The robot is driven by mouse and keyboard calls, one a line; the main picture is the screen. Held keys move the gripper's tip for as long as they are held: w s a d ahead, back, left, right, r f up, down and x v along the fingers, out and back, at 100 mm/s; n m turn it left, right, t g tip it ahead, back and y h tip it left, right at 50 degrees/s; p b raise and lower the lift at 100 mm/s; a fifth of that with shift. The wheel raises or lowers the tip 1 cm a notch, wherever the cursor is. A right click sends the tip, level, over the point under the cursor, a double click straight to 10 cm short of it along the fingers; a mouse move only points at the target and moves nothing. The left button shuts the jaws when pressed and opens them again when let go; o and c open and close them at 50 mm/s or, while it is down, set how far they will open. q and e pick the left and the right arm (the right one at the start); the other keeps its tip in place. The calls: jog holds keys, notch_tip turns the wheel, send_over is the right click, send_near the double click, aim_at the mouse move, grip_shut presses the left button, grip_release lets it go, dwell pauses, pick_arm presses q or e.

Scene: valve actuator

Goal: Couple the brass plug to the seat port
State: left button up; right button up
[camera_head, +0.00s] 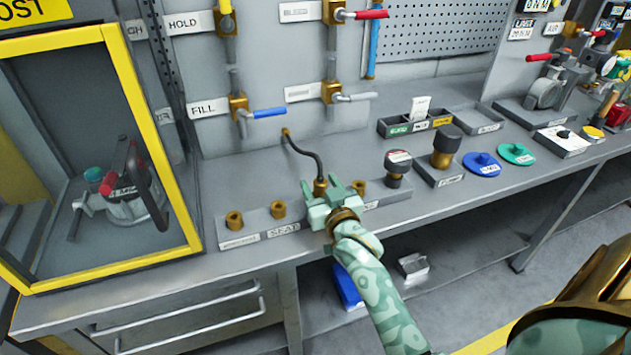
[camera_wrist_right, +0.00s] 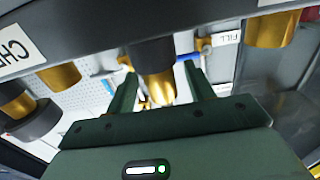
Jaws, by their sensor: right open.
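The brass plug (camera_head: 320,187) hangs or stands at the end of a dark hose (camera_head: 308,152) above the grey port block. In the right wrist view the brass plug (camera_wrist_right: 156,84) shows between the two dark green fingers. My right gripper (camera_head: 324,192) is open around it, and I see no clear grip. Brass ports stand on the block: one at the left end (camera_head: 234,220), one beside it (camera_head: 278,209) above a label that seems to read SEAT, and one right of the gripper (camera_head: 358,187). The plug's lower end is hidden by the gripper. My left gripper is not in view.
A yellow-framed case (camera_head: 117,50) stands left of the block. A dark-topped gauge piece (camera_head: 397,167) and a black-and-brass cylinder (camera_head: 446,146) stand to the right. Blue (camera_head: 482,163) and green (camera_head: 516,153) discs lie beyond. Valve pipes line the back panel. The bench front is clear.

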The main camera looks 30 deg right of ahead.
jog(key=shift+s+a+r, duration=0.1)
jog(key=shift+s+r, duration=0.05)
jog(key=shift+c, duration=0.5)
jog(key=c, duration=1)
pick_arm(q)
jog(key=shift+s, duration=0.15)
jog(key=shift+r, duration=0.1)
pick_arm(e)
jog(key=shift+r, duration=0.15)
